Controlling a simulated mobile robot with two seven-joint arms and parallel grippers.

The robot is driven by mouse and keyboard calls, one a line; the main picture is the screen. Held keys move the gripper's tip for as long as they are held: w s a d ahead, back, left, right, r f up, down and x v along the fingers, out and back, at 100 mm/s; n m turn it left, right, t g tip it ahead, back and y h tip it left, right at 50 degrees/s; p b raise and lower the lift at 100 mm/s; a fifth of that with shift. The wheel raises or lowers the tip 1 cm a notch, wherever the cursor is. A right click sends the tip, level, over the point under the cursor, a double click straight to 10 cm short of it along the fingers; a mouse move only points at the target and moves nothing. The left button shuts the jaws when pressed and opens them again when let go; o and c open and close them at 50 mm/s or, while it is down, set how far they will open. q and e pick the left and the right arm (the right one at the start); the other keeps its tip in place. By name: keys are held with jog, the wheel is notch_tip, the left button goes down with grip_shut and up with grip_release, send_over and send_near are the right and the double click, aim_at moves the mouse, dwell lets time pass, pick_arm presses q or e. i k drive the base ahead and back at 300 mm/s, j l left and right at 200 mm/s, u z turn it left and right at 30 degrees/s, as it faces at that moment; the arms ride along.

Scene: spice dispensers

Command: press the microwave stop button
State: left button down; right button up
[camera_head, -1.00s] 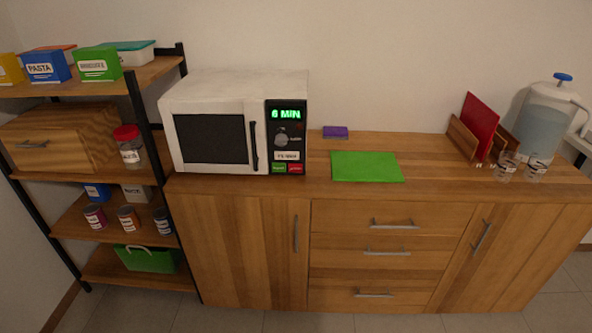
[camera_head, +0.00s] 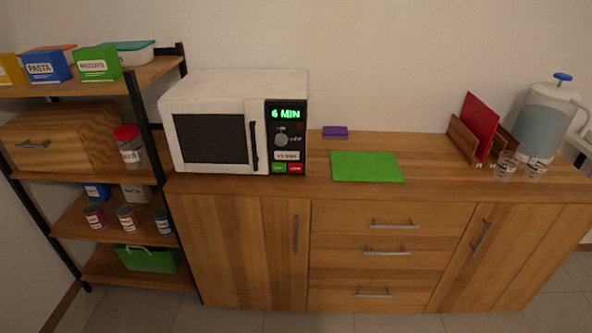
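A white microwave (camera_head: 238,88) stands on the left end of the wooden counter, with its door shut. Its black control panel (camera_head: 286,124) is on the right side of its front, and the green display (camera_head: 286,114) reads 6 MIN. A round grey knob (camera_head: 281,139) sits below the display. At the bottom of the panel are a green button (camera_head: 279,169) on the left and a red button (camera_head: 295,168) on the right; their lettering is too small to read. Neither of my grippers is in view.
A green mat (camera_head: 367,167) and a purple block (camera_head: 335,132) lie right of the microwave on the counter (camera_head: 425,160). A shelf (camera_head: 70,177) with boxes and jars stands at left. Glasses (camera_head: 505,166) and a water dispenser (camera_head: 544,122) stand at right.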

aim_at(294, 168)
jog(key=i+j, duration=0.1)
jog(key=i, duration=0.45)
jog(key=i+j, duration=0.1)
jog(key=i, duration=0.45)
